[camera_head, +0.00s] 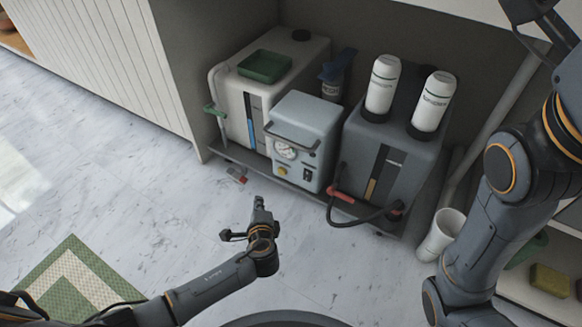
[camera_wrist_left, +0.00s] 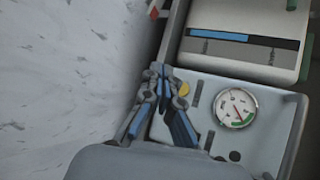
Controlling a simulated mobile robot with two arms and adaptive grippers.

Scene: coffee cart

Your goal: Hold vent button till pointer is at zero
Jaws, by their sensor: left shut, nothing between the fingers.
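The grey-blue pump box (camera_head: 306,117) stands on the low shelf, with a round white gauge (camera_head: 285,149) and a small yellow button (camera_head: 282,171) on its front. In the left wrist view the gauge (camera_wrist_left: 236,108) shows a red pointer; I cannot read its value. My left gripper (camera_head: 259,201) is in front of the box, shut and empty. In the left wrist view its fingertips (camera_wrist_left: 160,72) appear beside the yellow button (camera_wrist_left: 184,88), which shows just right of them; they look apart from it. My right gripper is out of view; only its arm shows at the right.
A white tank (camera_head: 235,105) with a green tray (camera_head: 265,66) stands left of the box. A dark grey tank (camera_head: 372,155) with two white bottles stands right, with a black hose (camera_head: 352,222) hanging in front. The floor before the shelf is clear.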

